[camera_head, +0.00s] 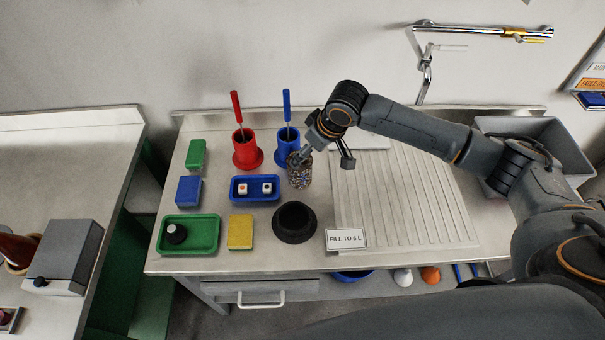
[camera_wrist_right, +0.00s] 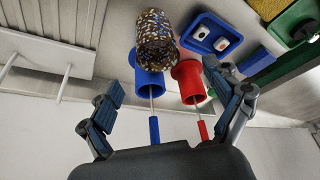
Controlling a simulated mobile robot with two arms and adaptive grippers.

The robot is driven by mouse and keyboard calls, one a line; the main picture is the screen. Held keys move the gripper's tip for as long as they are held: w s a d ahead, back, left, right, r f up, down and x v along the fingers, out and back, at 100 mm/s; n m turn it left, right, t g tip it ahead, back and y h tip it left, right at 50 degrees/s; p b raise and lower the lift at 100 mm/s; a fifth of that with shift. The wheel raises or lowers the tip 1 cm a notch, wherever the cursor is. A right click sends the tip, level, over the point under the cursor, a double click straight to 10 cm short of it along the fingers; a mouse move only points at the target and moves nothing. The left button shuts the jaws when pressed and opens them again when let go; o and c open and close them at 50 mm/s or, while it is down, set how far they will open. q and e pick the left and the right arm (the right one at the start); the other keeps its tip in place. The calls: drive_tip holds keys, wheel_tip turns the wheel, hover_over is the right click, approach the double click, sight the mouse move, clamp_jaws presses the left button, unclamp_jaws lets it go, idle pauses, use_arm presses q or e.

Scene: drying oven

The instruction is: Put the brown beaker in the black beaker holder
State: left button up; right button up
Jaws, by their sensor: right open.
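The brown beaker (camera_head: 300,174), speckled with pale and dark flecks, stands on the counter in front of the blue holder in the head view. The black beaker holder (camera_head: 294,236), a round dark ring with an empty-looking hollow, sits nearer the front edge. My right gripper (camera_head: 323,157) is open, above and just right of the beaker, with one finger overlapping its top edge in the picture. In the right wrist view, the beaker (camera_wrist_right: 156,42) shows beyond the open fingers (camera_wrist_right: 162,84), with nothing between them. My left gripper is not in view.
Red (camera_head: 246,152) and blue (camera_head: 287,146) holders with upright tools stand behind the beaker. A blue tray (camera_head: 254,198) with two small cubes lies left. A green tray (camera_head: 205,245) and yellow block (camera_head: 240,232) sit front left. A ribbed drainboard (camera_head: 410,200) and sign (camera_head: 346,239) are right.

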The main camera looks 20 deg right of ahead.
drive_tip(key=x, duration=0.3)
drive_tip(key=p+x, duration=0.1)
drive_tip(key=x, duration=0.2)
drive_tip(key=p+x, duration=0.1)
drive_tip(key=x, duration=0.2)
drive_tip(key=shift+w+d, duration=0.15)
drive_tip(key=shift+w, duration=0.25)
drive_tip(key=shift+w+f, duration=0.15)
drive_tip(key=shift+f, duration=0.3)
drive_tip(key=c, duration=1.5)
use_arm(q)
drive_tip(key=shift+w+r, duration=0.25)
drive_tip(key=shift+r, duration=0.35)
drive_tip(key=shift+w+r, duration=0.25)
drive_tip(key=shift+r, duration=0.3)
use_arm(e)
drive_tip(key=shift+o, duration=0.2)
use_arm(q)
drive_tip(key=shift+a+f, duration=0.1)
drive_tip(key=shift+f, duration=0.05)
use_arm(e)
drive_tip(key=shift+r, duration=0.25)
